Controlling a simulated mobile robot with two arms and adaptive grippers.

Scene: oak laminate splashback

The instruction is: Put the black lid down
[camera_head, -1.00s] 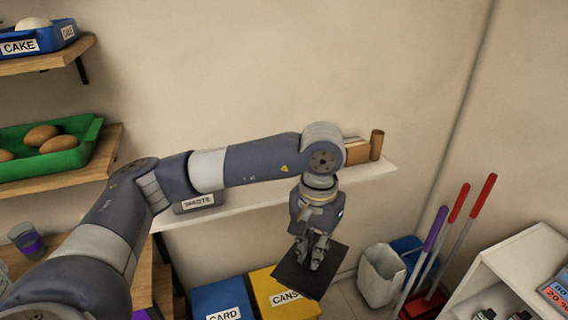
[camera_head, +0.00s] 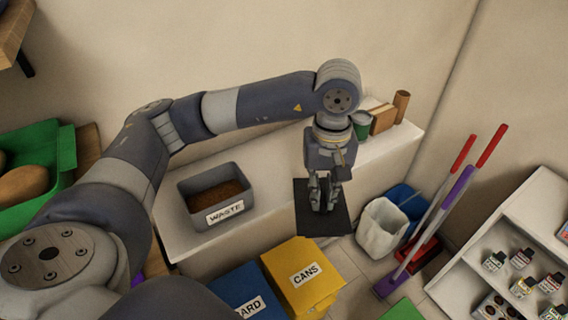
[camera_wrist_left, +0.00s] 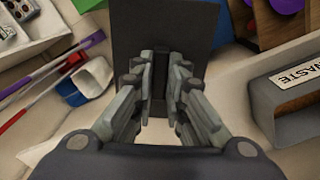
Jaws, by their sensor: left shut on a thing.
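The black lid (camera_head: 305,212) is a flat dark square held by my left gripper (camera_head: 324,205) in the head view. The gripper points down and is shut on a part at the lid's middle. In the left wrist view the lid (camera_wrist_left: 190,25) extends beyond the fingers (camera_wrist_left: 160,85). My right gripper is not in view.
A grey waste box (camera_head: 196,217) with brown contents stands open on the white ledge (camera_head: 272,160). A yellow cans bin (camera_head: 322,270) and blue card bin (camera_head: 225,288) are below. A white bin (camera_head: 382,230), brooms and a shelf with small jars stand at the right.

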